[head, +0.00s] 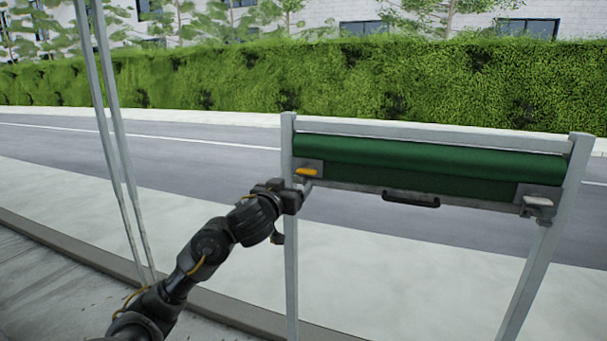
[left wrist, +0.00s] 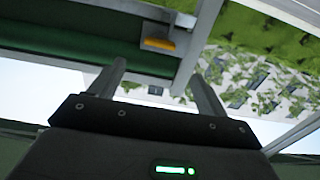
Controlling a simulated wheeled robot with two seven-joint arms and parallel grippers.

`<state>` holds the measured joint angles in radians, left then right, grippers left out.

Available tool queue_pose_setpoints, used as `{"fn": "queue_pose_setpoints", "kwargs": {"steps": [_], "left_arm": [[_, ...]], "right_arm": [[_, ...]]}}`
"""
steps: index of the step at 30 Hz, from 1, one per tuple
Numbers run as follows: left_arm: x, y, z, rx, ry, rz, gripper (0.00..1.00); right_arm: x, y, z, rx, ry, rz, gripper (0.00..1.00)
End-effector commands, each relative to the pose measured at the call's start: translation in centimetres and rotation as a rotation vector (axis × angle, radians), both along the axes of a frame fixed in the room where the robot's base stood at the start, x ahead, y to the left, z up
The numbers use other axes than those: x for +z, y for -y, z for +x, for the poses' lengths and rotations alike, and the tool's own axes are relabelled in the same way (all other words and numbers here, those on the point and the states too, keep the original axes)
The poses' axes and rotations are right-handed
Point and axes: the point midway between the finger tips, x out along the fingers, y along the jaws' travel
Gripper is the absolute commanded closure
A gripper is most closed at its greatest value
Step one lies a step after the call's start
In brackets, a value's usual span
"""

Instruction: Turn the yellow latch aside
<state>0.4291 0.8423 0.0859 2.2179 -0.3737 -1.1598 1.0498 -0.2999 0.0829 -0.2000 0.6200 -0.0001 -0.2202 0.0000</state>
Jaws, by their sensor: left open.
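The yellow latch (head: 306,172) sits at the left end of the green rolled cover, by the left metal post. It lies roughly level. In the left wrist view the yellow latch (left wrist: 158,44) is on a grey bracket beyond the fingertips. My left gripper (head: 303,186) is just below the latch in the head view, its arm reaching in from the lower left. In the left wrist view my left gripper (left wrist: 158,80) has its fingers apart with nothing between them. A gap to the latch seems to show there. My right gripper is not in view.
The green roll (head: 430,160) hangs in a metal frame between two posts. A black handle (head: 411,199) is at its lower middle, and a grey latch (head: 538,206) is at the right end. Thin poles (head: 118,150) stand at left. Road and hedge lie behind.

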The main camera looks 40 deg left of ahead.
Motion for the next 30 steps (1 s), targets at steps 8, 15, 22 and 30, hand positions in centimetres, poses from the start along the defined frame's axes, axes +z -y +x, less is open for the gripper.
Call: {"fn": "queue_pose_setpoints", "kwargs": {"steps": [8,15,22,30], "left_arm": [[-0.2,-1.6,4.7,0.001,0.0,-0.002,0.24],[0.1,-2.9,8.2,0.0,-0.003,-0.001,0.24],[-0.1,-3.3,9.5,-0.001,-0.001,0.001,0.24],[-0.1,-3.3,9.5,-0.001,-0.001,0.001,0.26]], "right_arm": [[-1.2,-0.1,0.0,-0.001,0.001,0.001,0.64],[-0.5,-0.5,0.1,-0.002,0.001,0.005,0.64],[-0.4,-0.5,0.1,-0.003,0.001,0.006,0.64],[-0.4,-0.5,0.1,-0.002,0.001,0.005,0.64]]}}
